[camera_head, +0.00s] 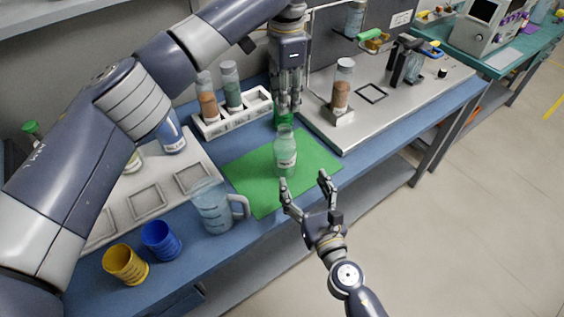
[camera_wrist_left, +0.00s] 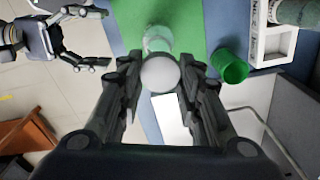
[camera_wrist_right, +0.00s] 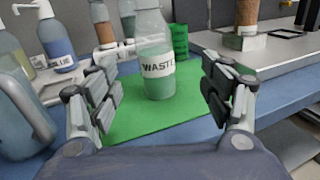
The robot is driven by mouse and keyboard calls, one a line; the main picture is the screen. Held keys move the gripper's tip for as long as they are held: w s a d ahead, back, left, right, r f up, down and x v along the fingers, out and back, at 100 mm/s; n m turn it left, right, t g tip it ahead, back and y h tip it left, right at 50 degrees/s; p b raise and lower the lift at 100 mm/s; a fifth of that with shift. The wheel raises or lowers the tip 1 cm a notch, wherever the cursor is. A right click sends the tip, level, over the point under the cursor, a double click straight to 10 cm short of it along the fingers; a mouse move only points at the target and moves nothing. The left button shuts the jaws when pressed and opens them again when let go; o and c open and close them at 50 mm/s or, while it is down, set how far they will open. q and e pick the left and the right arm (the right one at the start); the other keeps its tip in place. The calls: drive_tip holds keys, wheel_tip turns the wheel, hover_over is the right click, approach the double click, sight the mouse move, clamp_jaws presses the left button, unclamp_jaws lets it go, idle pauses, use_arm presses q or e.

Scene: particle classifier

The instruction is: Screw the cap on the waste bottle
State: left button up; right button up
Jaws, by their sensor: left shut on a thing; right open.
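The waste bottle (camera_head: 285,158), clear with green contents, stands upright on the green mat (camera_head: 243,187). Its WASTE label faces the right wrist camera (camera_wrist_right: 157,66). My left gripper (camera_head: 287,103) points down behind and above the bottle in the head view. In the left wrist view it is shut on a round, pale cap (camera_wrist_left: 160,74), with the bottle (camera_wrist_left: 157,40) just beyond. The cap is not discernible in the head view. My right gripper (camera_head: 307,181) is open and empty in front of the bottle, its fingers apart on either side in its wrist view, not touching it.
A green cup (camera_wrist_left: 230,66) stands close behind the bottle. A clear jug (camera_head: 212,208) stands left of the mat, with blue (camera_head: 160,241) and yellow (camera_head: 125,264) cups nearer the edge. A white rack (camera_head: 233,118) with vials is behind. The mat's right side is free.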

sight(288, 158)
use_arm(q)
drive_tip(key=shift+s+d+r, duration=0.15)
drive_tip(key=shift+s, duration=0.05)
use_arm(e)
drive_tip(key=shift+s+a+r+n+y, duration=0.2)
drive_tip(key=shift+a+r+n+y, duration=0.1)
drive_tip(key=shift+n, duration=0.2)
use_arm(q)
drive_tip(key=shift+w, duration=0.2)
use_arm(e)
drive_tip(key=shift+w+f, duration=0.15)
drive_tip(key=shift+w+a, duration=0.1)
use_arm(q)
drive_tip(key=shift+s, duration=0.1)
use_arm(e)
drive_tip(key=shift+w, duration=0.25)
drive_tip(key=x, duration=1.1)
drive_tip(key=shift+w, duration=0.15)
